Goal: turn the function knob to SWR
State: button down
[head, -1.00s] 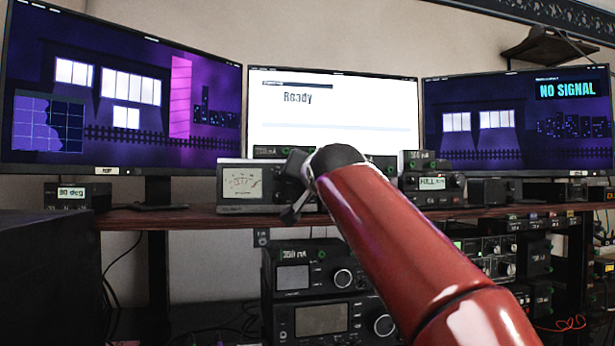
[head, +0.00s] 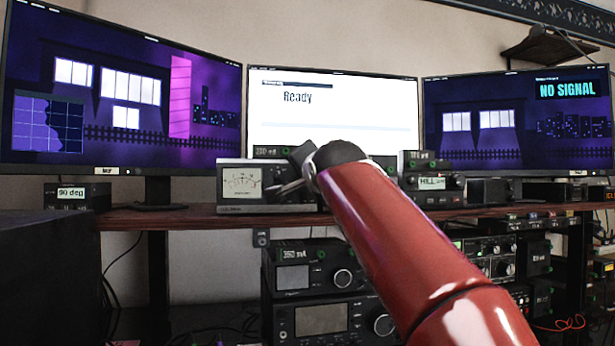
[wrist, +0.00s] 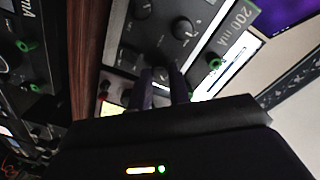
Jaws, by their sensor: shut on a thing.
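The tuner (head: 241,183), a grey box with a lit needle meter, stands on the wooden shelf. Its front panel (wrist: 158,35) shows tilted in the wrist view, with several dark knobs, among them a large knob (wrist: 184,28) and a smaller knob (wrist: 130,57). My gripper (head: 283,188) is at the right part of the panel in the head view. In the wrist view its two dark fingers (wrist: 163,82) are closed around a knob at the panel's lower edge. The fingers mostly hide this knob, and its label and pointer cannot be read.
A unit reading 200 mA (wrist: 240,22) with a green knob sits against the tuner. The wooden shelf edge (head: 180,217) runs below. Monitors, among them the white one (head: 332,105), stand behind. More radio gear (head: 320,318) is stacked under the shelf.

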jog(key=c, duration=1.3)
grip_release()
jog(key=b+v, duration=0.2)
jog(key=v, duration=0.5)
jog(key=shift+s, duration=0.4)
jog(key=shift+d+f, duration=0.1)
jog(key=shift+d, duration=0.05)
